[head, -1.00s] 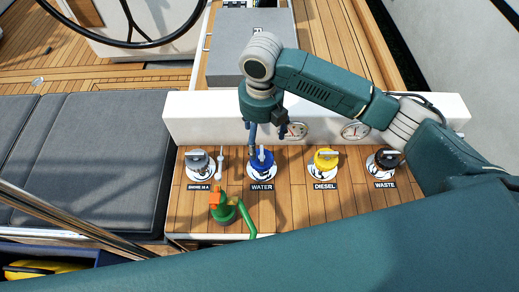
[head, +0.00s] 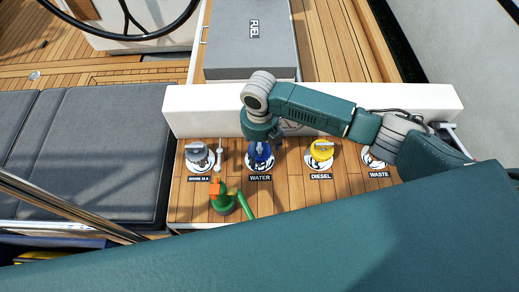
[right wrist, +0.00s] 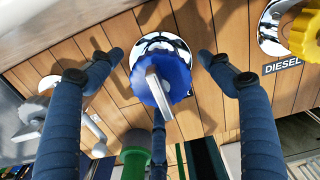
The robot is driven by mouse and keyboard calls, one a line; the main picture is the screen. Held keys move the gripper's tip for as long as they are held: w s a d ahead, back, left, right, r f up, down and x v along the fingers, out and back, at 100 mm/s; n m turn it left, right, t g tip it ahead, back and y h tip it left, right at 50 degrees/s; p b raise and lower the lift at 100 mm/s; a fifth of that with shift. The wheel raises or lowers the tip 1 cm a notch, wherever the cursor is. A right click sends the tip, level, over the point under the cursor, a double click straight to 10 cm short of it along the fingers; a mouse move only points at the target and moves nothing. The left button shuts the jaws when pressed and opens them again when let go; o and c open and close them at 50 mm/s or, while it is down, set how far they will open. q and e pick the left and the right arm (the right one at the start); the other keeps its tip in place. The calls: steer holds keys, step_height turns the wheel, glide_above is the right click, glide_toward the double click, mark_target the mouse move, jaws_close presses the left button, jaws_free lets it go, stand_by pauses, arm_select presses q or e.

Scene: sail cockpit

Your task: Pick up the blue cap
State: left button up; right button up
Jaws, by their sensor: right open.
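In the right wrist view the blue cap (right wrist: 180,86) is near the middle, below the level of the fingertips. My right gripper (head: 262,138) is directly over the cap in the head view. In the right wrist view my right gripper (right wrist: 160,58) is open, with one blue finger on each side of the cap and another below it. I see no finger clearly touching the cap. My left gripper is in neither view.
A grey cap (head: 196,151) and a yellow cap (head: 321,150) flank the blue one. A green and orange nozzle (head: 223,203) lies in front. A white ledge (head: 205,112) stands behind.

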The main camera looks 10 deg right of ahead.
steer(key=c, duration=1.4)
steer(key=shift+r, duration=0.2)
